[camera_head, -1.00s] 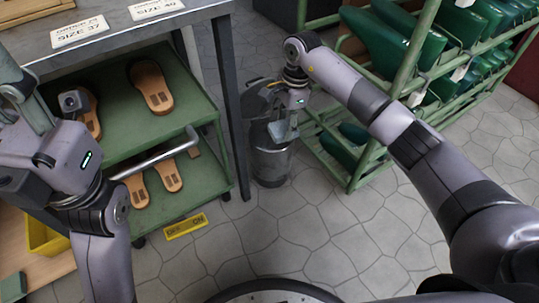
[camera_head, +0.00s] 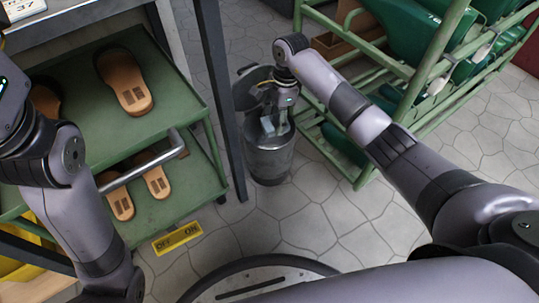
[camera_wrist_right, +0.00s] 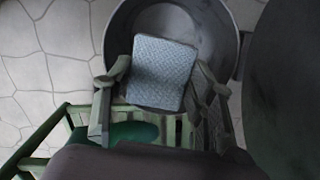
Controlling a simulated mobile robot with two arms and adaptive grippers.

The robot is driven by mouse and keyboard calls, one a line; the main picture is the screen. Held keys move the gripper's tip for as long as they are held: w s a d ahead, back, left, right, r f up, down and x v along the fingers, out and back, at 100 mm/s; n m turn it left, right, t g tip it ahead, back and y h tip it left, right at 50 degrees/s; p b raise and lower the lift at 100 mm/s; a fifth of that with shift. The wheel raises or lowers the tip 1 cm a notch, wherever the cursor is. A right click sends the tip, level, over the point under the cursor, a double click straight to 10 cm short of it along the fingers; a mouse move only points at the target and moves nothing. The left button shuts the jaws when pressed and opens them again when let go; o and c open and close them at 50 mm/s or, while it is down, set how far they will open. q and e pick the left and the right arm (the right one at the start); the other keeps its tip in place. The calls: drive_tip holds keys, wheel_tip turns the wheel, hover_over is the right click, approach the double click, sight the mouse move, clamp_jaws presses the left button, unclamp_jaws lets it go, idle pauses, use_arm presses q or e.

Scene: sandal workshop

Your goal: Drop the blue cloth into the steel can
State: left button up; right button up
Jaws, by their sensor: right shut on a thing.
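The steel can (camera_head: 268,163) stands on the floor between the green trolley and the green rack. My right gripper (camera_head: 276,124) is over its mouth, pointing down. It is shut on the blue cloth (camera_wrist_right: 161,72), a pale blue-grey textured square between the two fingers in the right wrist view. The cloth also shows small in the head view (camera_head: 267,126). In the wrist view the can's round rim (camera_wrist_right: 121,22) surrounds most of the cloth. I cannot tell how far below the rim the cloth hangs. My left arm is at the left; its gripper is out of frame.
A dark round metal part (camera_head: 243,92) is behind the can. The green trolley (camera_head: 185,100) with brown sandals and a dark table leg (camera_head: 222,100) are close on the left. The green rack (camera_head: 402,95) is close on the right. Tiled floor in front is free.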

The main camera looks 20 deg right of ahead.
drive_tip(key=shift+f, duration=0.15)
drive_tip(key=o, duration=1.2)
drive_tip(key=r, duration=0.4)
drive_tip(key=d+r, duration=0.1)
drive_tip(key=r, duration=0.7)
drive_tip(key=shift+w+d, duration=0.1)
drive_tip(key=shift+d, duration=0.3)
drive_tip(key=shift+f, duration=0.1)
